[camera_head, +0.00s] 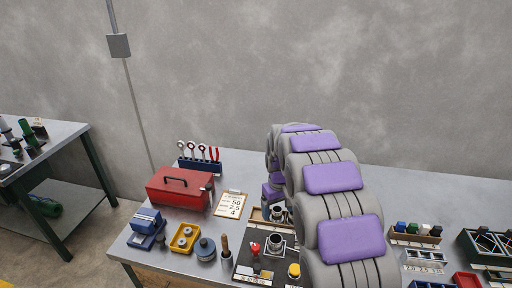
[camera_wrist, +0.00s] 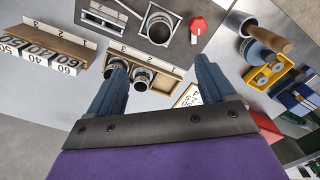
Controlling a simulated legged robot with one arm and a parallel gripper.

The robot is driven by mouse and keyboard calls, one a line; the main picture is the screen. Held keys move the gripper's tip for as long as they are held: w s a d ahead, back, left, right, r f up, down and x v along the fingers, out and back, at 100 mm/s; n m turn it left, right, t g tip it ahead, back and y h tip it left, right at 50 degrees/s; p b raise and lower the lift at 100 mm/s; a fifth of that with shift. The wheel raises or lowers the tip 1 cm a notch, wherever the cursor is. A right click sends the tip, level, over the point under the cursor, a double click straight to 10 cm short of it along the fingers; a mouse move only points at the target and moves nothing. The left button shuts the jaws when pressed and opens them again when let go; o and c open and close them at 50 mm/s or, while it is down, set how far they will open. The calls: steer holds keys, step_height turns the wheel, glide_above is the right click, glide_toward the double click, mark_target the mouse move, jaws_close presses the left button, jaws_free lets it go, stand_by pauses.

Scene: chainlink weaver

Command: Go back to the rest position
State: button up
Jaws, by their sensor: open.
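My gripper (camera_wrist: 162,62) is open in the wrist view, with its two blue-grey fingers wide apart and nothing between them gripped. Beyond the fingers is a wooden tray (camera_wrist: 170,82) marked with numbers. Two hollow metal cylinders (camera_wrist: 143,76) stand in its left and middle part; the right part looks empty. The tray also shows beside my arm in the head view (camera_head: 258,215). My arm with purple pads rises over the bench in the head view and hides part of it. The gripper's fingers cannot be made out there.
On the workbench (camera_head: 140,250) are a red toolbox (camera_head: 180,188), a tool rack (camera_head: 200,165), a clipboard (camera_head: 230,204), a yellow tray (camera_head: 185,238) and a dark fixture plate with a red knob (camera_head: 255,248). Small bins (camera_head: 415,238) stand at right. The air above the bench is clear.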

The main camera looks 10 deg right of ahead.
steer(key=s+r+m, duration=0.1)
steer(key=s+r, duration=0.2)
steer(key=s, duration=1.1)
steer(key=s+r+m+g, duration=0.1)
steer(key=s+r, duration=0.2)
steer(key=s, duration=1.1)
steer(key=s+r+m, duration=0.1)
steer(key=s+r, duration=0.2)
steer(key=s, duration=1.1)
steer(key=shift+s+r+m+g, duration=0.2)
steer(key=shift+m+g, duration=0.1)
steer(key=shift+g, duration=0.1)
steer(key=shift+c, duration=0.2)
